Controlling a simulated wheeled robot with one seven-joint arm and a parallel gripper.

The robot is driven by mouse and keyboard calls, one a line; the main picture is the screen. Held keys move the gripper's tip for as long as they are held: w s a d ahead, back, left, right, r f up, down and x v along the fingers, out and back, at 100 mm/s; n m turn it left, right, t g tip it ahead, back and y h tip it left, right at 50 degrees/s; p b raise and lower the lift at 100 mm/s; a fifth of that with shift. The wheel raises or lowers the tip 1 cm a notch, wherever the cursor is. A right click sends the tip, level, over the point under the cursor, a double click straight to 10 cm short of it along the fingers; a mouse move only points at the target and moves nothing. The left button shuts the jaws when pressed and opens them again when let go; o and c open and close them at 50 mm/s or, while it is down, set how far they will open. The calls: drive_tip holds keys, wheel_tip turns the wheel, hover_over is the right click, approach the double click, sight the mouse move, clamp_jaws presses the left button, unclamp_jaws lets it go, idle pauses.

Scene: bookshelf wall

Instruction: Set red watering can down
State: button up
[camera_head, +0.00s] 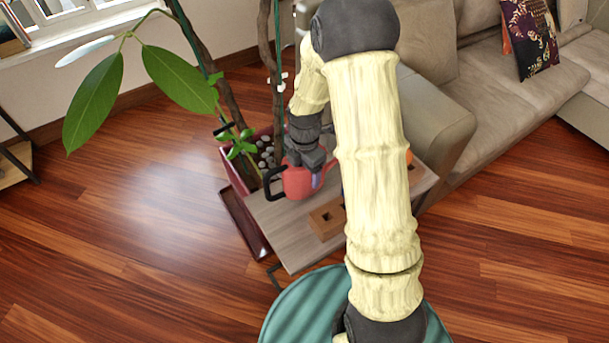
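The red watering can (298,184) is at the small wooden side table (283,226), near its far left part. I also cannot tell whether the can's base touches the tabletop. My arm hides the middle of the table.
A wooden block with holes (326,222) sits on the table, with an orange item (409,157) to the right. A potted plant (265,150) with large leaves (94,103) stands behind the table. A beige sofa (500,85) is at right. The left floor is clear.

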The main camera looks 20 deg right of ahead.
drive_tip(key=shift+f, duration=1.35)
drive_tip(key=shift+f, duration=0.2)
drive_tip(key=o, duration=1.4)
drive_tip(key=shift+c, duration=0.2)
drive_tip(key=shift+r, duration=0.1)
wheel_tip(320, 180, up, 12)
drive_tip(key=shift+w+f+p, duration=0.1)
drive_tip(key=shift+p, duration=0.75)
drive_tip(key=shift+r, duration=0.2)
